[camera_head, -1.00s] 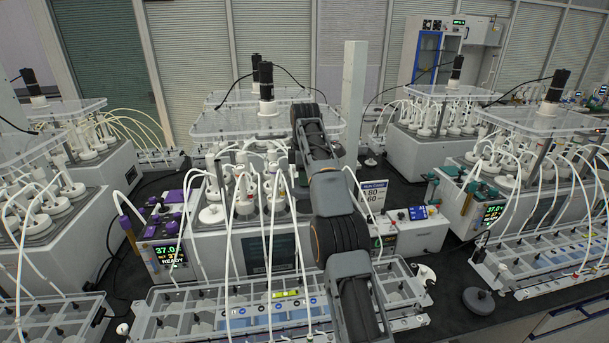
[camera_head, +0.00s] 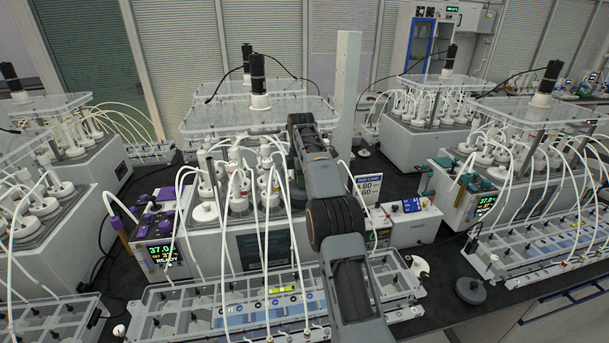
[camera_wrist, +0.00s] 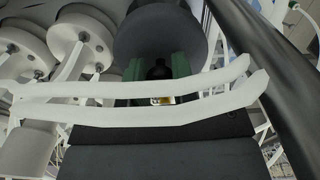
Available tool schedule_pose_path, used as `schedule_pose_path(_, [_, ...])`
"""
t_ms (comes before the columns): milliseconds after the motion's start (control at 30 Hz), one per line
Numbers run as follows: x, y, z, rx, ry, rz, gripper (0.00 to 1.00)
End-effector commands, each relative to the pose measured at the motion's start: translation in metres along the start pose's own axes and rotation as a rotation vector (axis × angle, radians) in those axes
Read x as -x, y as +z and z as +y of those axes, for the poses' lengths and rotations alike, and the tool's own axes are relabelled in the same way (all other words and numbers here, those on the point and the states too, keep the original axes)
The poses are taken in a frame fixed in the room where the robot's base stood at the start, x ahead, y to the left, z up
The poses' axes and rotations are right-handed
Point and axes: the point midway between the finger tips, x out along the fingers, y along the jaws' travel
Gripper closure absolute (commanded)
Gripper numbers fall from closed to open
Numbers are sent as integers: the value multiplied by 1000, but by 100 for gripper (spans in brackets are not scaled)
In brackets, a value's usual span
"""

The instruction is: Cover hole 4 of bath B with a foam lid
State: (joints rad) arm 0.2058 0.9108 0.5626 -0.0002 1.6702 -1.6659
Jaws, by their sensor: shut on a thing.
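In the wrist view my gripper (camera_wrist: 160,82) is shut on a dark grey round foam lid (camera_wrist: 160,35), with green pads at its sides. Two white tubes (camera_wrist: 120,103) cross the view in front of the fingers. White reactor caps (camera_wrist: 80,35) stand close on the left. Hole numbers and the bath letter are not readable.
A clear plate with a black motor (camera_head: 258,75) stands above the middle bath. A white post (camera_head: 345,95) rises behind my arm. Tubes hang down to the front tray (camera_head: 180,310). Another dark disc (camera_head: 470,291) lies on the bench at right, with bare bench around it.

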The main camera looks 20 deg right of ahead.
Motion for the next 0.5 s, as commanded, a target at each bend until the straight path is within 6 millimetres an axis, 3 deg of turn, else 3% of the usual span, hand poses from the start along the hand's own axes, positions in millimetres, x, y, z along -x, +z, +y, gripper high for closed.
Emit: schedule_pose_path(500, [-32,2,-1,-4,0,0,97])
